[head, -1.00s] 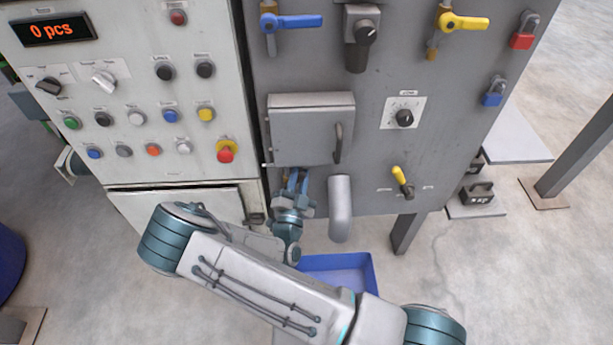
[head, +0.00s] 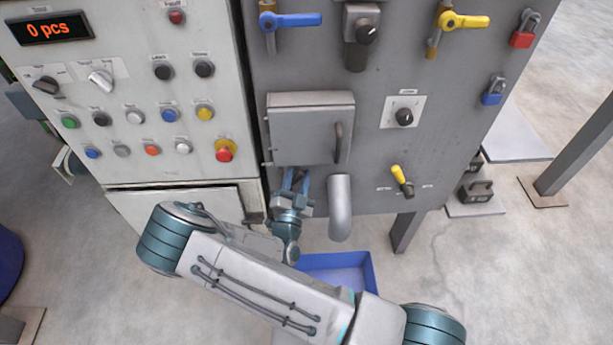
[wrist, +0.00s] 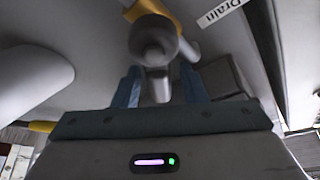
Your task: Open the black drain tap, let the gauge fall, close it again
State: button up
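The drain tap (wrist: 153,40) shows in the wrist view as a dark grey, rounded body with a short lever pointing down toward my gripper. A brass-yellow fitting sits behind it, and a "Drain" label (wrist: 220,12) is beside it. My gripper (wrist: 160,88) has its two blue fingers apart, one on each side of the lever, with gaps visible; I cannot tell whether either finger touches it. In the head view my gripper (head: 294,182) is under the grey hatch, and the tap is hidden there. I cannot make out a gauge in these frames.
A grey bent spout (head: 340,208) hangs just right of my gripper, above a blue tray (head: 368,268). The hatch (head: 308,135) is shut close above. A yellow-handled toggle (head: 401,180) is farther right. The button panel (head: 130,100) is at left.

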jog(key=shift+a, duration=0.1)
jog(key=b+v, duration=0.1)
jog(key=v, duration=1.3)
jog(key=shift+r, duration=0.1)
